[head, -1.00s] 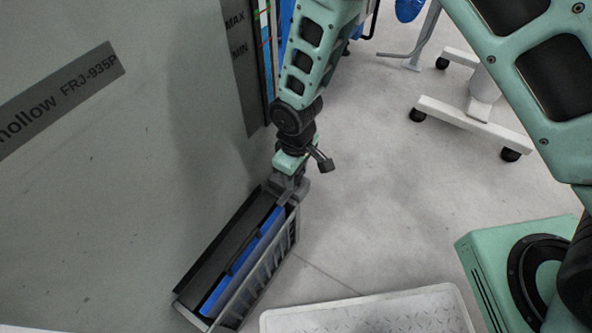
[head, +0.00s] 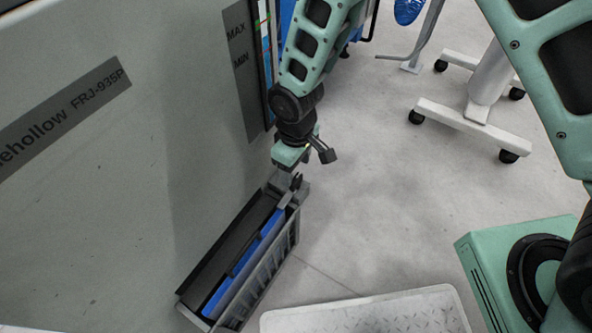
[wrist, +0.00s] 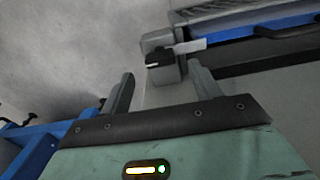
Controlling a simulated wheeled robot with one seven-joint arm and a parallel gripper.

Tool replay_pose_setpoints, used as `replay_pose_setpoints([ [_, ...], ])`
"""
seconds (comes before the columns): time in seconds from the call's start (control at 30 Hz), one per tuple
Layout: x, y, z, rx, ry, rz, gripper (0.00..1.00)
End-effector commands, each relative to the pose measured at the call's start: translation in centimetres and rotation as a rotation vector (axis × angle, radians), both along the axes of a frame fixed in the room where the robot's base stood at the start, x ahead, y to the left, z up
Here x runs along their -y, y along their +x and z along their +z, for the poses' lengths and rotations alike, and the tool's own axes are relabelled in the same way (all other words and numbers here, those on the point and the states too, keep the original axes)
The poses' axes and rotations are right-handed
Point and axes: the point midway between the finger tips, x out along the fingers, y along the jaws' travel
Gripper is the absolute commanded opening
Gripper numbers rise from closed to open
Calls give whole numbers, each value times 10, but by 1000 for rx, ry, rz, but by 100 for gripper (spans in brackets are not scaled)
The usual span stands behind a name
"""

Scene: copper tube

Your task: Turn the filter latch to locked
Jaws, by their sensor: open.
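The filter unit is a grey slatted housing (head: 262,272) with a blue panel (head: 243,258) inside, low against the machine's side. In the wrist view its blue edge (wrist: 270,33) crosses the upper right. A grey corner block (wrist: 166,72) there carries a small dark piece and a pale flat tab (wrist: 190,46), which looks like the latch; its exact setting is unclear. My gripper (wrist: 162,74) is open, its fingers apart with the block beyond and between them in the picture. In the head view my gripper (head: 285,180) is just above the housing's far end; contact is unclear.
The large grey machine wall (head: 140,190) stands close on the left. A white tread plate (head: 370,312) lies at the bottom. A white wheeled stand (head: 470,125) is at upper right. The floor between is clear.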

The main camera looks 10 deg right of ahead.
Motion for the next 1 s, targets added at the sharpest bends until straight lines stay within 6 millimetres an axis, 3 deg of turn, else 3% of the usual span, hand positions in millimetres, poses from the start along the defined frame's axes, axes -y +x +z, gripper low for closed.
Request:
replay_pose_setpoints([
  [0.03,-1,1,19,4,3,-1,63],
  [0.2,0,1,59,3,2,-1,63],
  [0.5,0,0,115,1,2,-3,63],
  [0.7,0,0,129,1,1,-3,63],
  [1.0,0,0,130,0,0,-2,63],
])
